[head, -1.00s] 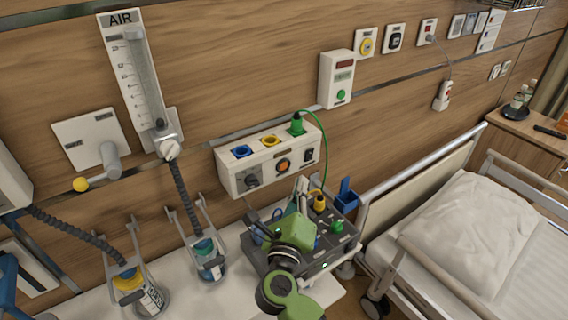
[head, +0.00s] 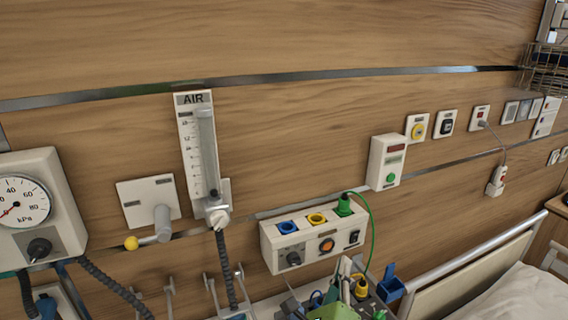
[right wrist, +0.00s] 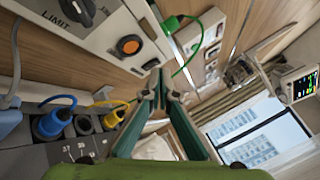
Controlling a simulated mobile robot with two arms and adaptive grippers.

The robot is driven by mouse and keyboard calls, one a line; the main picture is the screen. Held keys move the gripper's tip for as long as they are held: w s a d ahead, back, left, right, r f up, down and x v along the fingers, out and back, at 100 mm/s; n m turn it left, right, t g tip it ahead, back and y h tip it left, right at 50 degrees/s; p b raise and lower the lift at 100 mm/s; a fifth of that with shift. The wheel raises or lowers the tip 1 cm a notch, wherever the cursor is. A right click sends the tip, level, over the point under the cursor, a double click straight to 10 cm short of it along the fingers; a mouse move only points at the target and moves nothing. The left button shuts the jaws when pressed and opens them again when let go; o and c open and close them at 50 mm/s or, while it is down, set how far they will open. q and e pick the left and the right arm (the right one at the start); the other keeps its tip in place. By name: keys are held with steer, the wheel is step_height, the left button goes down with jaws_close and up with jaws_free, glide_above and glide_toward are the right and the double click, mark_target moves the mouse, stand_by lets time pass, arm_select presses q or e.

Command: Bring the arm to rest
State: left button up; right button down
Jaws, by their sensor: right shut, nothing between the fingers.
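My right gripper shows in the right wrist view (right wrist: 160,85), its two green fingers closed together at the tips with nothing between them. The fingers are just below the white socket panel (right wrist: 105,30) and to the right of the dark device with the blue and yellow plugs. My left gripper is in no view.
The wall-mounted socket panel (head: 318,236) with a green plug and cable (head: 372,230) is close to my right gripper. An air flowmeter (head: 200,150) and a pressure gauge (head: 25,205) hang to the left. The bed (head: 520,296) is at the lower right.

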steer(key=s+a+r+n+t+y, duration=0.25)
steer(key=a+n+y, duration=0.25)
steer(key=n+y, duration=0.25)
steer(key=s+a+r+n+t+y, duration=0.1)
steer(key=s+a+r+n+y, duration=0.1)
steer(key=a+r+n+y, duration=0.5)
steer(key=s+a+f+n+g+y, duration=0.2)
steer(key=s+f+n+g, duration=0.15)
steer(key=f+n, duration=0.35)
steer(key=s+a+f+n+g+y, duration=0.1)
steer(key=s+f+n+g, duration=0.2)
steer(key=f+n+g, duration=0.3)
steer(key=s+d+f+n+g+h, duration=0.2)
steer(key=s+d+f, duration=0.1)
steer(key=f, duration=0.3)
steer(key=s+d+f+n+g+h, duration=0.2)
steer(key=s+d+f, duration=0.15)
steer(key=f, duration=0.25)
steer(key=s+d+f+g+h, duration=0.4)
steer(key=s+d+f+h, duration=0.2)
steer(key=s+d, duration=0.6)
step_height(320, 180, down, 28)
steer(key=s+g+b, duration=0.1)
steer(key=s+g, duration=0.1)
steer(key=s+d+f, duration=0.2)
steer(key=s+f, duration=0.6)
steer(key=s+d+f+n+g+b, duration=0.1)
steer(key=s+f, duration=0.8)
steer(key=shift+d, duration=0.35)
